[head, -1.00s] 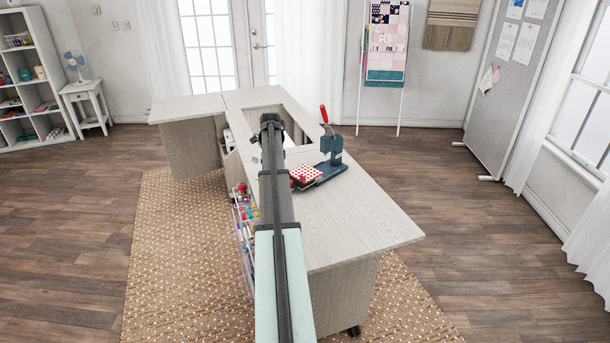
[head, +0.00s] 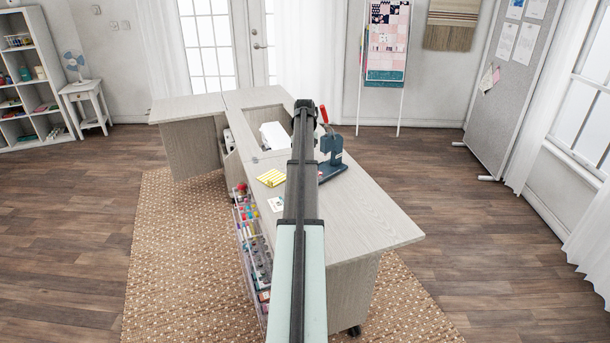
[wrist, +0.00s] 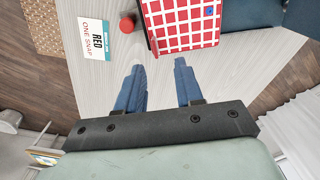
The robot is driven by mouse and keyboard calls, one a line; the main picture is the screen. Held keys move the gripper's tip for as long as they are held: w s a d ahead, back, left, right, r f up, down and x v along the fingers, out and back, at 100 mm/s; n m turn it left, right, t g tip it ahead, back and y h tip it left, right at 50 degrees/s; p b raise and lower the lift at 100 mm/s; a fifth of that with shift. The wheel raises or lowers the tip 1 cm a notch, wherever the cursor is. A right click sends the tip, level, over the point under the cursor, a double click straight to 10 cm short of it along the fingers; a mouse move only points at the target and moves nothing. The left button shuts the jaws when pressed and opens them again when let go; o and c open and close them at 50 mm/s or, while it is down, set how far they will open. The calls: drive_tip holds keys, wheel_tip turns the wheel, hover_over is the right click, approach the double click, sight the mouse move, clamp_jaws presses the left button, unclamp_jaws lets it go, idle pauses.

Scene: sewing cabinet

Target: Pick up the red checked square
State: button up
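The red checked square (wrist: 182,24), red with a white grid and a small blue dot near its right side, lies at the top of the wrist view. It is cut off by the picture's upper edge. My gripper (wrist: 159,65) is open, with two blue fingers apart and nothing between them. The fingertips point towards the square's near edge, with a gap in the picture between them and it. In the head view my arm hides the square and my fingers.
A dark blue press (head: 333,150) with a red handle stands on the cabinet top (head: 365,210). A yellow checked square (head: 271,177) lies left of my arm.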

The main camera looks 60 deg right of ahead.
drive_tip(key=shift+w+a+f, duration=0.15)
drive_tip(key=shift+f, duration=1.55)
drive_tip(key=shift+w+a+f, duration=0.1)
drive_tip(key=shift+w+f, duration=0.05)
drive_tip(key=shift+f, duration=1.5)
clamp_jaws()
